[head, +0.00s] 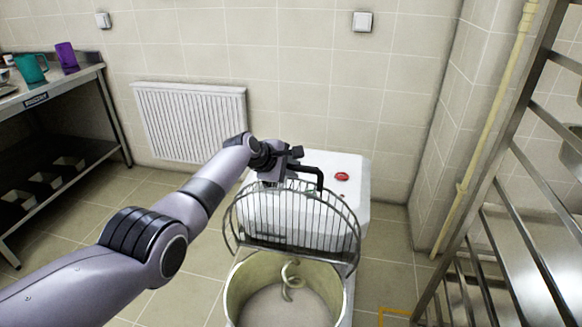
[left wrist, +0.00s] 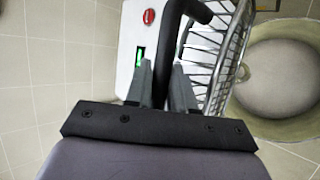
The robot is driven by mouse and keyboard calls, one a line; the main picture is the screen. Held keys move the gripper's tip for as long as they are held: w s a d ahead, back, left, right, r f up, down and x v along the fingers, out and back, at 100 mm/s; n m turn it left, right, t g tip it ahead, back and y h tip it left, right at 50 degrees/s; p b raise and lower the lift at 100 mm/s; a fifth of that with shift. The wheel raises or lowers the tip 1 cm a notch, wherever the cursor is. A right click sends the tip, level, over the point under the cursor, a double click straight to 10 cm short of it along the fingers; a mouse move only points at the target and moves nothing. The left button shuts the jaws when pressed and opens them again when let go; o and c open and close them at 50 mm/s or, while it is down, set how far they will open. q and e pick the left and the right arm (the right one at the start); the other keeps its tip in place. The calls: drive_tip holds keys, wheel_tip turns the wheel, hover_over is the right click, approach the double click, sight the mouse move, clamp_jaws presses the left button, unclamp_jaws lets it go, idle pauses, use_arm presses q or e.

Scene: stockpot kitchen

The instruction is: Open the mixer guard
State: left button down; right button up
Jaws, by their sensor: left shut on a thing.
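The mixer guard (head: 350,232) is a curved wire grille that stands raised, nearly upright, behind the bowl opening in the head view. It also shows in the left wrist view (left wrist: 236,42). A black bent guard handle (head: 318,178) rises at its top; it runs between my fingers in the left wrist view (left wrist: 171,45). My left gripper (head: 287,165) is shut on this handle, and its fingers show on either side of it (left wrist: 163,80). The white mixer body (head: 352,205) stands behind the guard. My right gripper is out of view.
The mixer bowl (head: 233,290) is uncovered in front, with a spiral hook (head: 291,280) inside. A red button (head: 342,176) sits on the mixer top. A steel rack (head: 505,215) stands close on the right. A steel table (head: 60,82) is at the left, a radiator (head: 185,120) behind.

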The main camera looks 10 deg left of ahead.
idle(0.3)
use_arm(q)
drive_tip(key=c, duration=1.1)
unclamp_jaws()
drive_tip(key=shift+o, duration=0.2)
drive_tip(key=shift+r, duration=0.1)
drive_tip(key=p+v, duration=0.2)
drive_tip(key=p, duration=0.1)
drive_tip(key=shift+s+a+r+p, duration=0.15)
drive_tip(key=shift+r+p, duration=0.1)
drive_tip(key=shift+p, duration=0.05)
drive_tip(key=shift+s+a, duration=0.1)
drive_tip(key=shift+s, duration=0.05)
drive_tip(key=shift+v, duration=2.05)
